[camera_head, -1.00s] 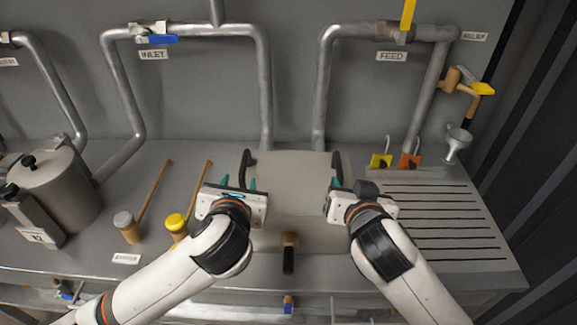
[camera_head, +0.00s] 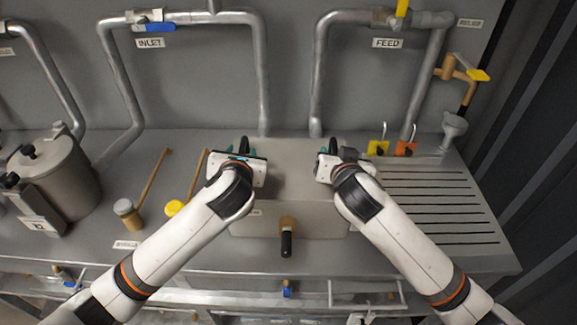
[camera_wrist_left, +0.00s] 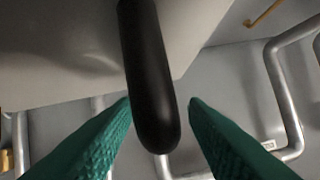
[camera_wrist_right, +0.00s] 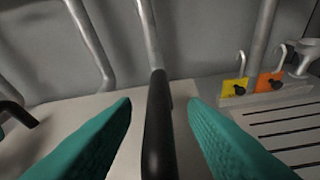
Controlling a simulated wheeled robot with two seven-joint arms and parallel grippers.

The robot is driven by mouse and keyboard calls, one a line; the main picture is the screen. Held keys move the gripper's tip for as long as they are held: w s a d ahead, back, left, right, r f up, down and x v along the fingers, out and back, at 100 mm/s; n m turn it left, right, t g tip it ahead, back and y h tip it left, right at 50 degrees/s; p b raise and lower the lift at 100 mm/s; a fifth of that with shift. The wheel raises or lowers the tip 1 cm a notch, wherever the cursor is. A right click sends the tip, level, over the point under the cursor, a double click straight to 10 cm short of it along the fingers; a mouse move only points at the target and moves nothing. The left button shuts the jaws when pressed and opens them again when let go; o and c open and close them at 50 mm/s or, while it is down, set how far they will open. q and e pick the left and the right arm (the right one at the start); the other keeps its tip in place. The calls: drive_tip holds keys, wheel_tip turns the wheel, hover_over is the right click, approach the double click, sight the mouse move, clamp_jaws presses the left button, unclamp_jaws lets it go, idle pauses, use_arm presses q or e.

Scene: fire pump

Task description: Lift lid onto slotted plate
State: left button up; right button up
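The grey lid (camera_head: 288,182) sits in the middle of the bench, on top of a box-like tank (camera_head: 310,222). Black handles stand at its left and right ends. My left gripper (camera_head: 238,151) is at the left handle. In the left wrist view this handle (camera_wrist_left: 148,80) lies between the open teal fingers, with gaps on both sides. My right gripper (camera_head: 326,152) is at the right handle. In the right wrist view that handle (camera_wrist_right: 158,130) runs between the open fingers, with gaps beside it. The slotted plate (camera_head: 375,200) lies to the right of the tank.
Yellow (camera_head: 378,148) and orange (camera_head: 406,149) tags and a funnel (camera_head: 453,130) stand behind the plate. A tap (camera_head: 287,235) sticks out in front. Pipes line the wall.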

use_arm(q)
drive_tip(key=shift+x, duration=1)
use_arm(e)
drive_tip(key=shift+x, duration=1.05)
use_arm(q)
clamp_jaws()
use_arm(e)
clamp_jaws()
use_arm(q)
drive_tip(key=shift+r, duration=0.2)
use_arm(e)
drive_tip(key=shift+w+r, duration=0.1)
drive_tip(key=shift+r, duration=0.15)
